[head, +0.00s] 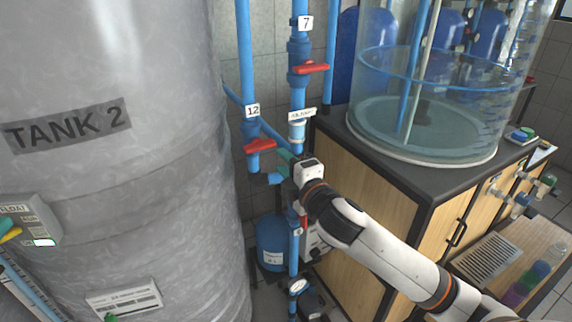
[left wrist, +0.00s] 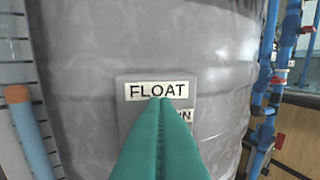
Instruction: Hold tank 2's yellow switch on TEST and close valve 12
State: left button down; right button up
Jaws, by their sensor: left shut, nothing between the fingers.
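Tank 2 (head: 120,190) is the big grey cylinder filling the left of the head view. A grey switch box (head: 42,222) is on its wall at the left edge, with a yellow lever (head: 10,235) beside it. My left gripper (head: 4,222) only just shows there as a teal tip. In the left wrist view its teal fingers (left wrist: 160,103) are together, in front of the box's FLOAT label (left wrist: 158,91), hiding the switch. Valve 12 has a red handle (head: 260,146) lying across its vertical blue pipe. My right gripper (head: 284,164) has teal fingers just right of and below that handle; their gap is unclear.
Valve 7's red handle (head: 311,68) is on the neighbouring pipe, up and right. A wooden cabinet (head: 365,185) with a clear water tank (head: 430,120) stands at right. A blue bottle (head: 271,245) stands below the pipes. A light-blue tube (left wrist: 30,140) is left of my left gripper.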

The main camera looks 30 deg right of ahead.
pick_arm(q)
notch_tip(320, 180, up, 5)
jog(key=p, duration=0.3)
jog(key=shift+r, duration=0.1)
jog(key=s+a+p, duration=0.1)
jog(key=s+p, duration=0.3)
jog(key=s, duration=0.5)
jog(key=shift+a+p, duration=0.25)
jog(key=shift+p, duration=0.05)
jog(key=shift+w, duration=0.1)
dwell(0.4)
